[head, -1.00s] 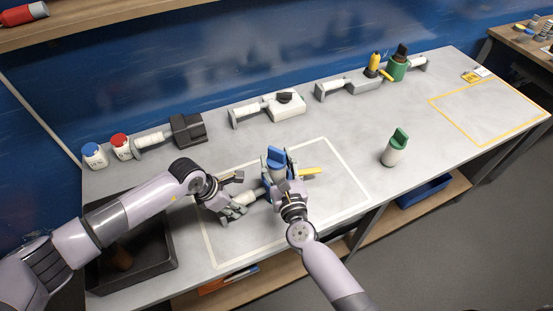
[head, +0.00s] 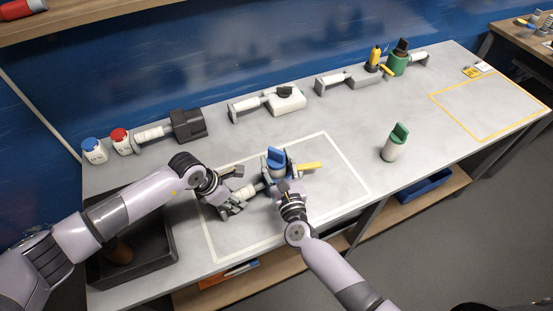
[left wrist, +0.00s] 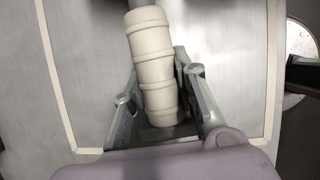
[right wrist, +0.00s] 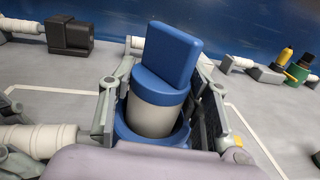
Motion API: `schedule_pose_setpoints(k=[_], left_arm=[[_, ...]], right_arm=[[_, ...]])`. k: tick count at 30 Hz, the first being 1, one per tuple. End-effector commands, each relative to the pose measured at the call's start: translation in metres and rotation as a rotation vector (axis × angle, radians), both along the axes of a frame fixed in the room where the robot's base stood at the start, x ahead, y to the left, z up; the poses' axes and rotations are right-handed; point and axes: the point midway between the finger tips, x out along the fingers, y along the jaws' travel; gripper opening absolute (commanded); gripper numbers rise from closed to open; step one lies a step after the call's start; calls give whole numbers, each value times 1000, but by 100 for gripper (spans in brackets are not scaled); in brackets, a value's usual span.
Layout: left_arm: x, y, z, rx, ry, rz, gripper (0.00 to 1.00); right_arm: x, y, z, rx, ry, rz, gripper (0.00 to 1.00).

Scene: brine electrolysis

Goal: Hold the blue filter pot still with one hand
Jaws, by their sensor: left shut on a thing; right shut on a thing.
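The blue filter pot (head: 277,158) stands upright inside the white outlined area, with a blue finned cap over a pale cylinder; it fills the middle of the right wrist view (right wrist: 155,118). My right gripper (head: 283,186) has its fingers on either side of the pot and is shut on it. A white ribbed handle (left wrist: 152,65) reaches out to the pot's left side. My left gripper (head: 238,190) is shut on this handle, its fingers on both sides. The handle's join to the pot is partly hidden by my fingers.
A yellow lever (head: 311,167) sticks out right of the pot. A green-capped pot (head: 394,143) stands apart to the right. White-handled devices (head: 268,102) line the back, beside red (head: 121,141) and blue-lidded (head: 94,151) bottles. A dark tray (head: 131,272) lies front left.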

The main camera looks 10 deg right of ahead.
Motion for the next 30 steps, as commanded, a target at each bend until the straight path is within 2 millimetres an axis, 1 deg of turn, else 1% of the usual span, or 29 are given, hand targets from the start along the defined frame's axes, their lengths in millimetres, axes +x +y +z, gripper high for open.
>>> schedule_pose_setpoints(k=[21,22,30], left_arm=[[0,0,0,0,0,0,0],[0,0,0,0,0,0,0],[0,0,0,0,0,-1,0]], right_arm=[[0,0,-18,-2,0,0,12],[0,0,-19,-2,1,0,45],[-1,-1,-21,-2,5,-1,63]])
